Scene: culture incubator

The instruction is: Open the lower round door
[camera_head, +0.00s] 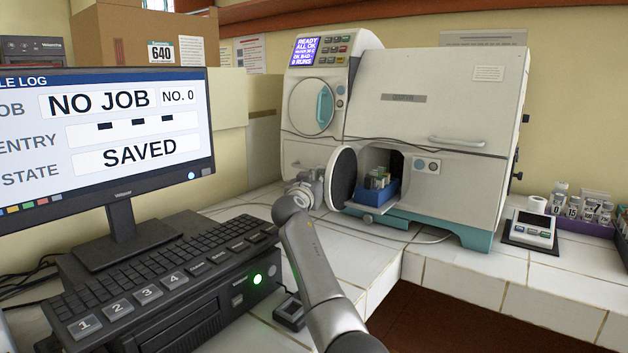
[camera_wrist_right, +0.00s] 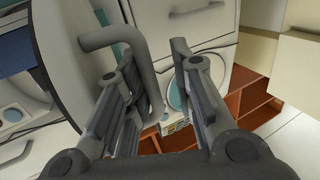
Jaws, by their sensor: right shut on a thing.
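Inside the opening is a blue tray (camera_head: 378,194) with several small bottles. My right gripper (camera_head: 308,188) is on the outer side of the door, partly hidden. In the right wrist view, my right gripper (camera_wrist_right: 160,68) is shut on the door's curved grey handle (camera_wrist_right: 118,33), which runs between the fingers. The pale door face (camera_wrist_right: 62,50) shows beside it. My left gripper is not in view.
The upper round door (camera_head: 311,107) with a teal handle is closed. A monitor (camera_head: 125,150) and keyboard (camera_head: 170,270) stand at the left. A small meter (camera_head: 532,230) and purple rack (camera_head: 585,227) are at the right. White tiled counter is clear in front of the incubator.

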